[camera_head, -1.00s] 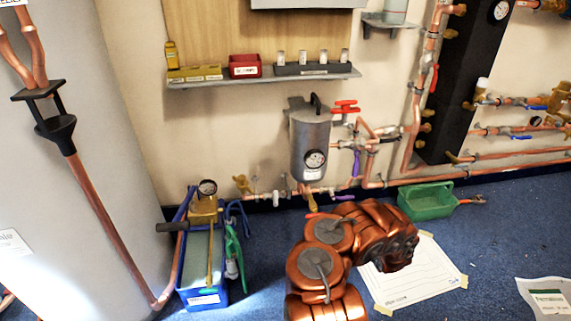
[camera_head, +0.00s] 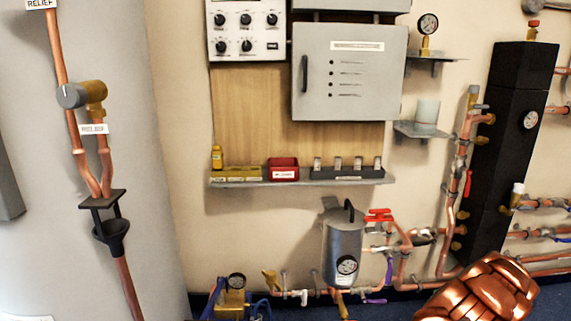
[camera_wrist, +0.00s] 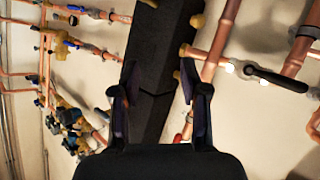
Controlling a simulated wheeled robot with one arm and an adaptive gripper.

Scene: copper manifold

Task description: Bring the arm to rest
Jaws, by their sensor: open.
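My arm shows as copper-coloured links (camera_head: 482,292) at the bottom right of the head view. The gripper itself is outside that view. In the wrist view my gripper (camera_wrist: 155,90) is open, its two dark fingers spread apart with nothing between them. Behind the fingers is the tall black block (camera_wrist: 152,60), which also stands at the right in the head view (camera_head: 500,140). I cannot tell how far the fingers are from it.
Copper pipes with valves (camera_wrist: 215,50) run on both sides of the black block. A grey canister with a gauge (camera_head: 343,245) is on the wall left of my arm. A shelf (camera_head: 300,180) holds a red bin (camera_head: 284,168). A grey cabinet (camera_head: 350,75) hangs above.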

